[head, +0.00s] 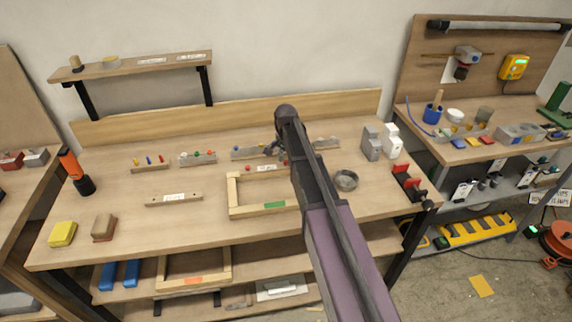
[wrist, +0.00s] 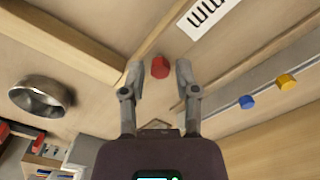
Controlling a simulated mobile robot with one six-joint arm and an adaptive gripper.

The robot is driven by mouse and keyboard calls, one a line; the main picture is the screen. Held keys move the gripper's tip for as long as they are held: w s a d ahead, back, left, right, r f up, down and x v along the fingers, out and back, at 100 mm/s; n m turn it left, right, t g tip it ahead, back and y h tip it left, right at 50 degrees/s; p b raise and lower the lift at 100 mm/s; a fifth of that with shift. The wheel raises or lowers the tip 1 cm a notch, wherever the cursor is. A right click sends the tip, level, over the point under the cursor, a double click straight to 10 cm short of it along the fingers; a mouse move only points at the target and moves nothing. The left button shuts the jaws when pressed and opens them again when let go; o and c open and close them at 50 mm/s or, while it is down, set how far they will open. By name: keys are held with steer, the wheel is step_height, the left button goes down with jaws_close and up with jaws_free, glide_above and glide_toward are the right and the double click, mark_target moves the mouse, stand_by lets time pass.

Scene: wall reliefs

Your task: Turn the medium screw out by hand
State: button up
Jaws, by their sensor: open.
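A red screw head (wrist: 160,67) sits on a wooden rail, between the fingertips of my gripper (wrist: 158,72) in the wrist view. The fingers are open, one on each side of the head, with a gap on both sides. A striped white label (wrist: 208,12) lies up and right of it. In the head view my gripper (head: 278,150) is over the back rail of the wooden frame (head: 233,195), and my arm hides that screw. Another small red head (head: 249,168) shows at the left of this rail. No size mark is readable.
A metal bar with a blue knob (wrist: 247,102) and a yellow knob (wrist: 286,82) lies close to my gripper. A round metal bowl (head: 346,180) stands right of the frame. Grey and white blocks (head: 371,143) stand behind it.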

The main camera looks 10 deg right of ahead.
steer(key=shift+m, duration=1.3)
steer(key=shift+m, duration=2.6)
steer(key=shift+m, duration=2.6)
steer(key=shift+m, duration=0.3)
steer(key=shift+m, duration=2.3)
